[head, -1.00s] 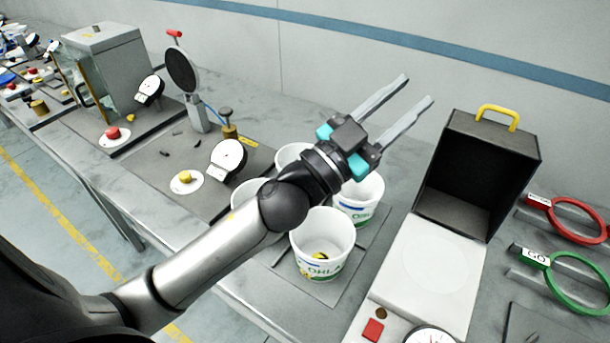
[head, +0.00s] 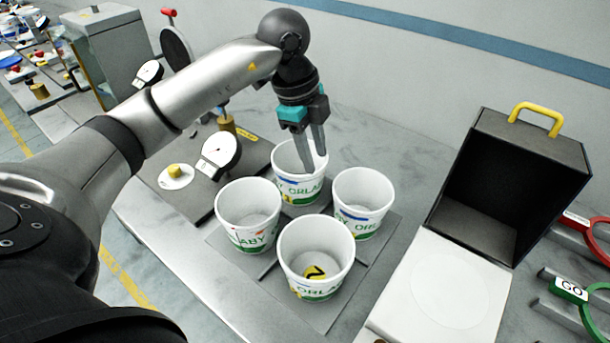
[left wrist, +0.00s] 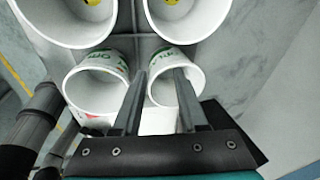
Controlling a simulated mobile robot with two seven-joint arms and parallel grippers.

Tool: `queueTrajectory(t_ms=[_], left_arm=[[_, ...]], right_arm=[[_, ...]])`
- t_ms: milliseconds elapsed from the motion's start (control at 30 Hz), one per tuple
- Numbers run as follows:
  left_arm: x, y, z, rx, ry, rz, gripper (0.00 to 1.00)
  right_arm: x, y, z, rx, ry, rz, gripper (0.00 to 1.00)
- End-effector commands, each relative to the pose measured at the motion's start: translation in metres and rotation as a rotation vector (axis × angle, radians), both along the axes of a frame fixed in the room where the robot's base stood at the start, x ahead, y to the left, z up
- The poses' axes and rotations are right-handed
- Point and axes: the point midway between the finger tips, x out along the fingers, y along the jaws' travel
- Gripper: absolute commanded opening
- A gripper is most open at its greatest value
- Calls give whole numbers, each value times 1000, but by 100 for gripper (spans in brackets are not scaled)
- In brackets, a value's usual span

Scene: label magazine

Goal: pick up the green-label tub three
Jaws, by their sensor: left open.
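Four white tubs with green-lettered labels stand grouped: a back tub (head: 291,187), a left tub (head: 247,238), a right tub (head: 368,205) and a front tub (head: 303,285). The front tub has a yellow disc inside with a dark mark that looks like a 2. I cannot tell which tub is three. My left gripper (head: 313,158) is open and empty, pointing down at the back tub's mouth. In the left wrist view, one finger overlaps a tub's opening (left wrist: 158,92) and the other shows beside its rim. I cannot tell how deep the fingertips are. My right gripper is out of view.
The tubs stand on a grey mat (head: 232,259). An open black box with a yellow handle (head: 537,115) and a white panel (head: 445,285) stand to the right. Bare table lies behind the tubs.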

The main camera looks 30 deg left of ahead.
Motion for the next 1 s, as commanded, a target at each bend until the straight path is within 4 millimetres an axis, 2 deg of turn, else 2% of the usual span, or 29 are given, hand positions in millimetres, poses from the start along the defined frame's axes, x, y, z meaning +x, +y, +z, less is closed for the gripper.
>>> queueTrajectory(t_ms=[33,100,233,367,600,700,900,1000], left_arm=[[-1,17,2,56,16,53,42],[-3,34,4,110,36,112,42],[-6,48,2,156,55,165,42],[-5,50,-19,162,61,169,42],[-1,49,-69,158,61,164,42],[1,50,-83,158,59,164,42],[2,50,-95,157,56,164,42],[0,50,-108,158,59,163,42]], right_arm=[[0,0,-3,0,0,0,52],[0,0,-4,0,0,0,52],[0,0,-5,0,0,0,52],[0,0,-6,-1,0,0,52],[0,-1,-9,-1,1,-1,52],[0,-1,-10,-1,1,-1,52],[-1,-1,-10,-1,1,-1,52],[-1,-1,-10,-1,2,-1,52]])
